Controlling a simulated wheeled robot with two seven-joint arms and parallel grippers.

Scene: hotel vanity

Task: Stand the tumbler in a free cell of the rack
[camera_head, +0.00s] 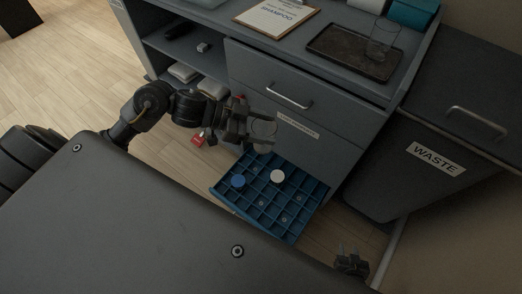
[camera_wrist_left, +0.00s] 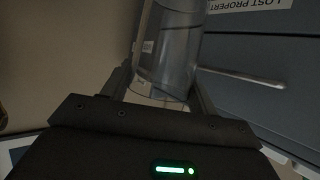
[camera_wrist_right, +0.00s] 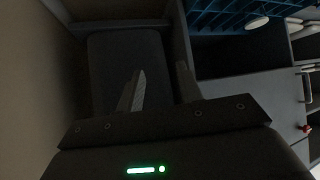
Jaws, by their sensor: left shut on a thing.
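The clear glass tumbler (camera_wrist_left: 168,50) is held between the fingers of my left gripper (camera_head: 258,130); it also shows in the head view (camera_head: 264,129), partly hidden by the fingers. My left gripper is above the far edge of the blue rack (camera_head: 224,191), with the tumbler clear of its cells. The rack has a grid of square cells. One left cell holds a blue round item (camera_head: 238,180), one far cell a white round item (camera_head: 277,176), and several cells show small pale marks that I cannot make out. My right gripper (camera_wrist_right: 160,88) is open and empty, low at the right of the rack.
A grey cabinet with drawers (camera_head: 290,94) stands behind the rack. On its top are a dark tray (camera_head: 336,42) with another clear glass (camera_head: 383,42) and a clipboard (camera_head: 276,16). A dark waste bin (camera_head: 410,185) stands at the right. A red item (camera_head: 198,139) lies left of the rack.

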